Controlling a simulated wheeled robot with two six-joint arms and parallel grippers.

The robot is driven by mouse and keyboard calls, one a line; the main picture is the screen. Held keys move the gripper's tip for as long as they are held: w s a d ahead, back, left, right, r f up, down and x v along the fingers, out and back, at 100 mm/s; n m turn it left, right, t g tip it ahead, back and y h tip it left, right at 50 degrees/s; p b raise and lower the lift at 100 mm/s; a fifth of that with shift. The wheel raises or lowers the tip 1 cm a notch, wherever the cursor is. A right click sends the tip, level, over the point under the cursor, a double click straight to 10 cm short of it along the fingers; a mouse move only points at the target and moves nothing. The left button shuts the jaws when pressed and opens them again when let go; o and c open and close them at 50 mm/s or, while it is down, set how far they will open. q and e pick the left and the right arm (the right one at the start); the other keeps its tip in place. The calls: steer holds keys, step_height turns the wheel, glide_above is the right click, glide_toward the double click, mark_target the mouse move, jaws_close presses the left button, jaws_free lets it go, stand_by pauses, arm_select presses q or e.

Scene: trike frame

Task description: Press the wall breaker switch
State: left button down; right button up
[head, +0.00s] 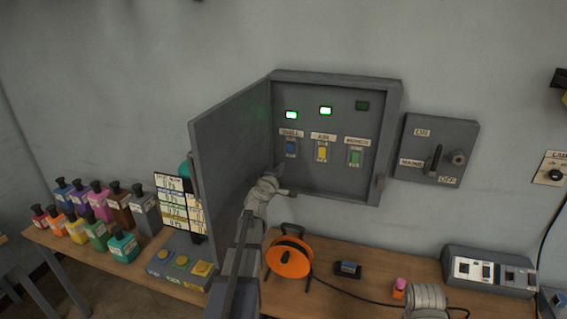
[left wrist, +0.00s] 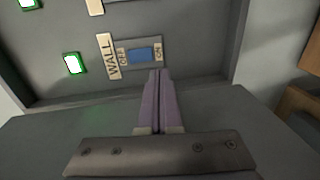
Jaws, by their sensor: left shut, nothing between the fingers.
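The wall breaker switch is a blue rocker (head: 291,148) on the left of a row of three in an open grey wall box. In the left wrist view the blue rocker (left wrist: 145,54) sits between OFF and ON marks, beside a label reading WALL (left wrist: 108,56). The lamp above it (head: 291,115) is lit green. My left gripper (head: 279,174) is shut and empty, in front of the box and below the switch. In the left wrist view its fingertips (left wrist: 158,73) appear close to the ON end; I cannot tell whether they touch.
The box door (head: 230,145) stands open on the left, close to my left arm. A yellow switch (head: 322,153) and a green switch (head: 355,157) sit right of the blue one. A MAIN switch box (head: 436,149) is further right. An orange cable reel (head: 289,258) stands on the bench below.

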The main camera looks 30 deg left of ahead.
arm_select(q)
steer(key=s, duration=0.2)
steer(key=s+d, duration=0.1)
steer(key=s, duration=0.2)
steer(key=shift+s+d+f, duration=0.25)
steer(key=shift+s+f, duration=0.05)
steer(key=shift+f, duration=0.1)
